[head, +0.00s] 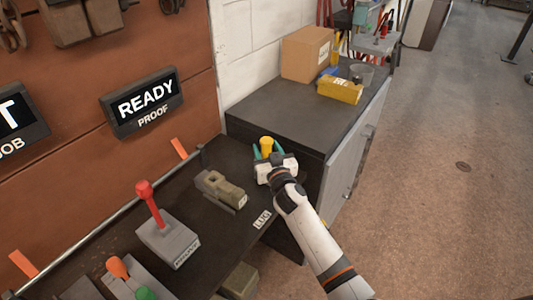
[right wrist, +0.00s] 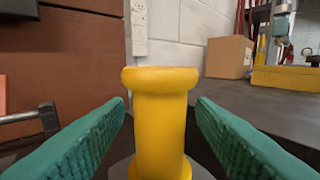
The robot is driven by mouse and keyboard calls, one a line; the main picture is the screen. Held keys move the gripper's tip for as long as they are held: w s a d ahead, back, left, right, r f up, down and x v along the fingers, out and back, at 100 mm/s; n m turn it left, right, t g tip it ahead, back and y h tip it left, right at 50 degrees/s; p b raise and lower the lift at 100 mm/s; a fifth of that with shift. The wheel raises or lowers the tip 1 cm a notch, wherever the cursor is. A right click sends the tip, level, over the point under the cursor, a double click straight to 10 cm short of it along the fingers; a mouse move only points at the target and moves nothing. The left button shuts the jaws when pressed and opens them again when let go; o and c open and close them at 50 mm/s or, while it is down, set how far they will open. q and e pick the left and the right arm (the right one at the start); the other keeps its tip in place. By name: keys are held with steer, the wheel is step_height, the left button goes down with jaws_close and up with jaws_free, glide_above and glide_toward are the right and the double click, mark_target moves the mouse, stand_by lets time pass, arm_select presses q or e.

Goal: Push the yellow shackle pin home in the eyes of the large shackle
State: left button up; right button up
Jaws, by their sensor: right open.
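The yellow pin (head: 267,147) stands upright near the far end of the dark bench, at my right gripper. In the right wrist view its flanged yellow body (right wrist: 160,125) fills the middle, on a grey round base. My right gripper (head: 267,153) is open, its teal fingers on either side of the pin with a gap on both sides. An olive-brown fitting (head: 222,189) with a small tag lies on the bench left of the gripper; I cannot tell whether it is the large shackle. No shackle eyes can be made out. My left gripper is out of view.
A red-handled lever on a grey block (head: 168,238) stands nearer on the bench. A LUG label (head: 262,219) lies by the front edge. A rail runs along the bench's back.

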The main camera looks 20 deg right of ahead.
steer(key=shift+w, duration=0.25)
jaws_close()
steer(key=shift+r, duration=0.1)
